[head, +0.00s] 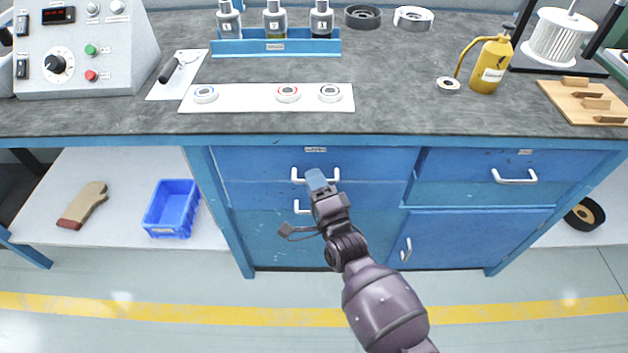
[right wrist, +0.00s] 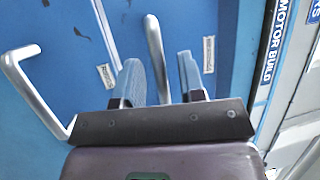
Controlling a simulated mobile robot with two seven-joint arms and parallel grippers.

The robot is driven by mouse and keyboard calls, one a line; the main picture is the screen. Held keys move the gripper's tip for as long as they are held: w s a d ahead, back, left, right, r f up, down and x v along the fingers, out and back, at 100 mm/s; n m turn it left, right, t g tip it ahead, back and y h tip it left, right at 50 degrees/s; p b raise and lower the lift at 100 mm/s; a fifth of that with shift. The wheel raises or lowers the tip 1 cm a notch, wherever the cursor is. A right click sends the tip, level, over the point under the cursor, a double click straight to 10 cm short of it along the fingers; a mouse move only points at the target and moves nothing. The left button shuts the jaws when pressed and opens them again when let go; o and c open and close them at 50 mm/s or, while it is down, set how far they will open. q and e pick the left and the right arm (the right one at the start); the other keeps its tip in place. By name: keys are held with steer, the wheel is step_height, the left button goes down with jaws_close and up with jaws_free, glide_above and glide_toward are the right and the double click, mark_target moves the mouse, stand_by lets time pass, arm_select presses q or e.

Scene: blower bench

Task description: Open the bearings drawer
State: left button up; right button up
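The blue bench front holds a top-left drawer (head: 250,165) with a white bar handle (head: 296,175) and a small label too small to read. Another drawer with a similar handle (head: 299,208) sits below it. I cannot read which drawer is labelled bearings. My right gripper (head: 316,179) is at the top-left drawer's handle. In the right wrist view its two fingers (right wrist: 162,80) are apart, with a handle bar (right wrist: 154,45) running between them. A gap shows on the right side of the bar; contact on the left is unclear. The drawers look closed. My left gripper is not in view.
A right drawer (head: 470,165) has its own handle, above a cabinet door (head: 450,235). The worktop (head: 400,110) overhangs the drawers and carries bearings on a white mat (head: 245,98). A blue bin (head: 172,208) stands on the left shelf. The floor in front is clear.

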steer(key=shift+w+a+r, duration=0.1)
steer(key=shift+w, duration=0.15)
steer(key=shift+c, duration=0.4)
steer(key=c, duration=0.5)
jaws_close()
